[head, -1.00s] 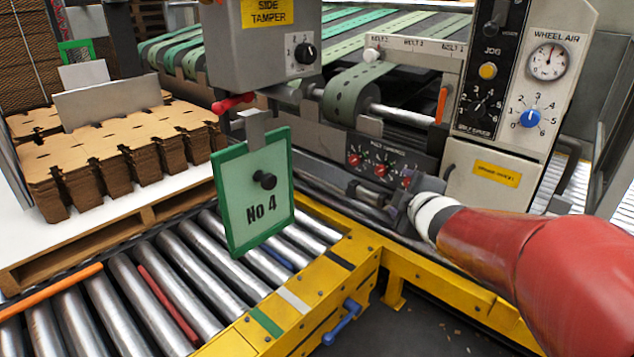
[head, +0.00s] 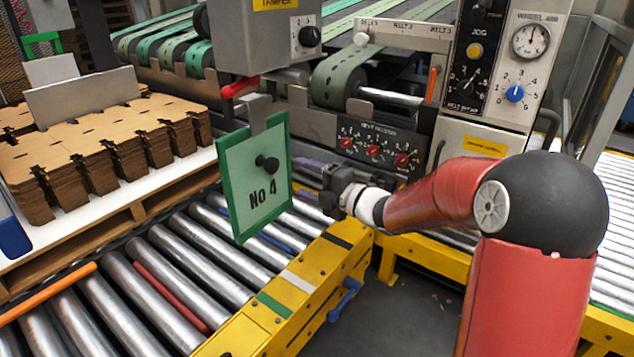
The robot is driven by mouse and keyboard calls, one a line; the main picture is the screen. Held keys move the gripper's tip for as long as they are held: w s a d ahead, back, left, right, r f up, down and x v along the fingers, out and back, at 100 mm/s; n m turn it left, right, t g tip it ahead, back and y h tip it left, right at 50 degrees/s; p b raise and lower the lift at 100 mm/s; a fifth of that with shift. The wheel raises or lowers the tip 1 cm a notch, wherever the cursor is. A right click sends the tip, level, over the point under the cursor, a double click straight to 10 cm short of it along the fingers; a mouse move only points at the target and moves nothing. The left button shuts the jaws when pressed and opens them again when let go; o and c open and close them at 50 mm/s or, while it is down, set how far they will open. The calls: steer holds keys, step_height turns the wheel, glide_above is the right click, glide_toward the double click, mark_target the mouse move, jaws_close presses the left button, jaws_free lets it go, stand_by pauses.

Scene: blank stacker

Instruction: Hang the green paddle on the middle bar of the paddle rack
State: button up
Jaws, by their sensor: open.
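The green paddle (head: 240,190) is a pale green board in a darker green frame, marked "No 4", with a black knob (head: 267,164) on its face. It hangs upright by a grey metal hook (head: 262,110) below the grey side tamper box. My gripper (head: 303,180) is just right of the paddle, pointing left, its fingers open and seemingly empty. The fingertips are close to the paddle's right edge; I cannot tell whether they touch or reach behind it. I cannot make out a paddle rack or its middle bar for certain.
A roller conveyor (head: 165,265) with a yellow side rail (head: 290,300) runs below the paddle. Stacked cardboard blanks (head: 100,150) stand at left. A red handle (head: 238,88) sticks out above the paddle. A panel with red knobs (head: 375,145) is behind my gripper.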

mark_target(275, 167)
steer(key=x, duration=0.6)
steer(key=shift+f+b, duration=0.1)
steer(key=shift+b, duration=0.25)
steer(key=shift+x, duration=1.5)
steer(key=shift+b, duration=0.6)
steer(key=shift+c, duration=0.3)
jaws_close()
